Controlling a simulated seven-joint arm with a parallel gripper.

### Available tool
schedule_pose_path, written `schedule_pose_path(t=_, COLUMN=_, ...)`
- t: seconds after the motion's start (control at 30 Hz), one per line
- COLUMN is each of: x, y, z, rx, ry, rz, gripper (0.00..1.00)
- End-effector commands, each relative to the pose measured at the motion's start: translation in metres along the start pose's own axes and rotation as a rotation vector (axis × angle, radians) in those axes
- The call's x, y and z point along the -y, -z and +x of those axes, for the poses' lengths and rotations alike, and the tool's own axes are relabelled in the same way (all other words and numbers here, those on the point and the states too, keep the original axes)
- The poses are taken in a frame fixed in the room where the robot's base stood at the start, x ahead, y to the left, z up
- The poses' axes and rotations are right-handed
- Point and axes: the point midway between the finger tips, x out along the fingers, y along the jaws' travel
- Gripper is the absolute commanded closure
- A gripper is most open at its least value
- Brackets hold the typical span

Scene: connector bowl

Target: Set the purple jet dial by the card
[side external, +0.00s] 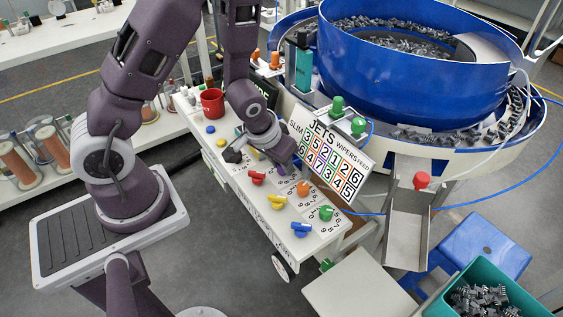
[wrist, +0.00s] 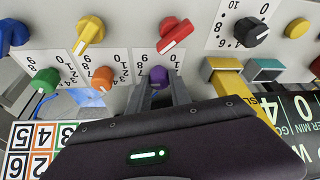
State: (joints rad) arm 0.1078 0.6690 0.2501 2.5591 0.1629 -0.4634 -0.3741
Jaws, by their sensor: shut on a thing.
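The purple jet dial (wrist: 158,75) sits on the white panel between my gripper's fingers in the wrist view. My gripper (wrist: 163,86) is shut on it from above, with a finger on each side. The dial's pointer line and much of its scale are hidden by the fingers. In the side view my gripper (side external: 288,166) reaches down to the panel and mostly covers the dial. The card (side external: 325,158) headed JETS, with coloured number boxes, stands behind the panel.
An orange dial (wrist: 103,77) and green dial (wrist: 46,80) share the purple dial's row. Red (wrist: 175,36), yellow (wrist: 90,35) and blue (wrist: 13,36) dials form another row. A black dial (wrist: 252,32) is nearby. A red mug (side external: 212,102) stands on the panel's far end.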

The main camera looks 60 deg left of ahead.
Motion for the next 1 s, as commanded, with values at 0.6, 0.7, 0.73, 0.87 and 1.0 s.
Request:
schedule_pose_path(t=0.6, x=-0.0011, y=0.0001, z=-0.0002, rx=0.000, ry=0.094, rz=-0.227, gripper=1.00)
schedule_pose_path(t=0.7, x=-0.0011, y=0.0001, z=-0.0002, rx=0.000, ry=0.095, rz=-0.232, gripper=1.00)
schedule_pose_path(t=0.73, x=-0.0011, y=0.0001, z=-0.0003, rx=0.000, ry=0.096, rz=-0.232, gripper=1.00)
schedule_pose_path(t=0.87, x=-0.0011, y=0.0001, z=-0.0002, rx=0.000, ry=0.095, rz=-0.232, gripper=1.00)
schedule_pose_path(t=1.0, x=-0.0011, y=0.0001, z=-0.0003, rx=0.000, ry=0.095, rz=-0.232, gripper=1.00)
